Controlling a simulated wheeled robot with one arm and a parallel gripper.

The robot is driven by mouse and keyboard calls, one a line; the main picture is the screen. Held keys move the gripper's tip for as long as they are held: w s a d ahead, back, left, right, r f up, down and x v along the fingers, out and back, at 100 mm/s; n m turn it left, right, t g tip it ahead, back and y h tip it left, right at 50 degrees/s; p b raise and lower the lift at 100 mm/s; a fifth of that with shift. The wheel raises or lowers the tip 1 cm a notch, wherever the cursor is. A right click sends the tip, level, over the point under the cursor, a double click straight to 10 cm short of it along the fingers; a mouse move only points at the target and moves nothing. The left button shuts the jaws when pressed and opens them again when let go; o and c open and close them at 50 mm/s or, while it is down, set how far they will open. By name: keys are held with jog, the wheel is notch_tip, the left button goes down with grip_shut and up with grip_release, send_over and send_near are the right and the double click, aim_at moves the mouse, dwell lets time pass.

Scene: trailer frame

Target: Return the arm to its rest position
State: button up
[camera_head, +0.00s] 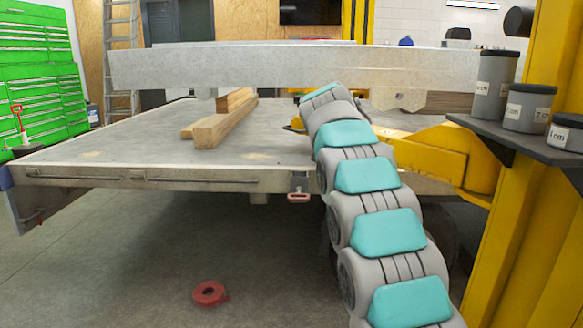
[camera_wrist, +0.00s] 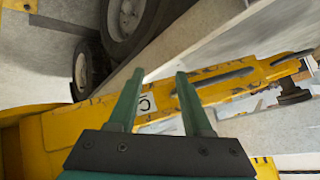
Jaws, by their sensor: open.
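My arm rises from the lower right of the head view and reaches forward over the near right part of the trailer bed (camera_head: 110,150). Its far end is near the yellow lift arm, and my gripper is hidden behind the arm links there. In the wrist view my gripper (camera_wrist: 158,100) shows two green fingers standing apart, with nothing between them. Behind the fingers is a yellow lift arm (camera_wrist: 215,85) with a small white number label. The yellow lift arm also shows in the head view (camera_head: 440,152).
A long grey beam (camera_head: 270,68) spans above the trailer bed. Wooden blocks (camera_head: 220,122) lie on the bed. A shelf (camera_head: 530,142) with several grey canisters is on the yellow post at right. Red tape (camera_head: 209,293) lies on the floor. Wheels (camera_wrist: 125,20) show in the wrist view.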

jog(key=s+f+n+g+y, duration=0.1)
jog(key=s+f+n+g, duration=0.2)
jog(key=s, duration=1.7)
jog(key=s+a+f+n+g+y+p, duration=0.1)
jog(key=s+f+n, duration=0.4)
jog(key=s+f, duration=0.7)
jog(key=s+f+n+g+y, duration=0.2)
jog(key=s+f+g, duration=0.3)
jog(key=s, duration=2.4)
notch_tip(320, 180, down, 3)
jog(key=shift+a+r+n+g+y, duration=0.15)
jog(key=shift+a+n+g+y, duration=0.2)
jog(key=shift+n, duration=0.55)
jog(key=shift+d, duration=0.2)
